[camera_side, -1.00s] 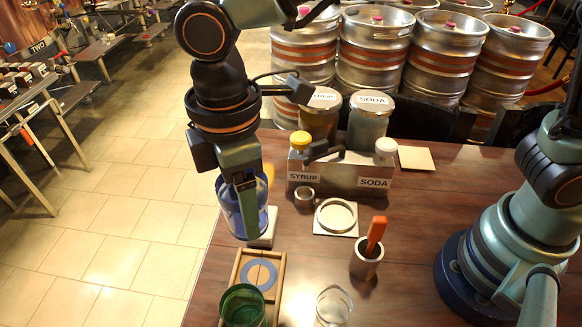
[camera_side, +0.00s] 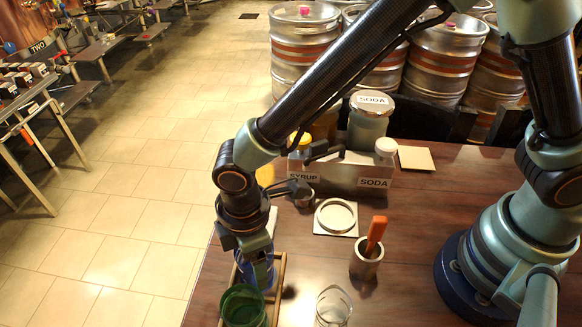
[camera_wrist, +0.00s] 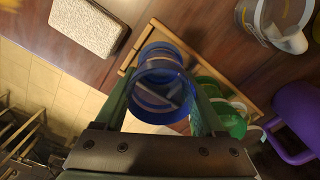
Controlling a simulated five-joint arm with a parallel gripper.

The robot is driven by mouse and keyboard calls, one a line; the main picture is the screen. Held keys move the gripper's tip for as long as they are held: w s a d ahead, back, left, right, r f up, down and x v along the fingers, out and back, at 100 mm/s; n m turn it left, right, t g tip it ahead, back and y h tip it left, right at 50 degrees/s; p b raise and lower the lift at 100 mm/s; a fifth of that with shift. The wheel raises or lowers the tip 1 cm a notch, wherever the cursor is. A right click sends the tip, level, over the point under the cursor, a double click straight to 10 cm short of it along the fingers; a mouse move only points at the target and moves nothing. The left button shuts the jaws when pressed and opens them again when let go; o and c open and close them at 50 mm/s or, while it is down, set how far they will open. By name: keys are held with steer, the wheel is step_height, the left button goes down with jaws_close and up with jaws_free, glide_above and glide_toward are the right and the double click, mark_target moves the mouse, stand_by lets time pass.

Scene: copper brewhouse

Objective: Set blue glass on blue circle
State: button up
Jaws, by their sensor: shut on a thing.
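My gripper (camera_side: 256,262) is shut on the blue glass (camera_side: 262,277). The glass is upright, at the far part of the wooden tray (camera_side: 281,272), where the blue circle was seen a second ago. The blue circle is now hidden behind the glass and gripper. In the wrist view, the blue glass (camera_wrist: 160,88) sits between my two fingers, over the tray (camera_wrist: 152,30). I cannot tell whether its base touches the tray. A green glass (camera_side: 243,308) stands at the near part of the tray, close to my gripper; it also shows in the wrist view (camera_wrist: 230,115).
A clear glass (camera_side: 333,308) and a metal cup with an orange handle (camera_side: 367,260) stand right of the tray. A white coaster with a ring (camera_side: 336,217) and the syrup and soda caddy (camera_side: 340,176) are farther back. The table's left edge is close to the tray.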

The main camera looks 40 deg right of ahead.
steer(key=shift+f, duration=0.15)
steer(key=o, duration=1.5)
step_height(320, 180, up, 12)
steer(key=w+d+r+m+t+y, duration=0.1)
steer(key=w+d+r+m, duration=0.15)
steer(key=d, duration=0.45)
steer(key=w+d+r+m+t, duration=0.1)
steer(key=w+d+r+m, duration=0.1)
steer(key=d+r+m, duration=0.3)
steer(key=shift+s+d+r+m+t+h, duration=0.15)
steer(key=shift+s+d+r+m+t, duration=0.35)
steer(key=shift+d+m, duration=1.75)
steer(key=shift+s+d+r+m+t+h, duration=0.2)
steer(key=shift+s+d+m+t, duration=0.35)
steer(key=shift+d, duration=3.55)
steer(key=shift+s+d+r+m+t+h, duration=0.25)
steer(key=shift+d+m+t, duration=0.7)
steer(key=shift+d, duration=2.25)
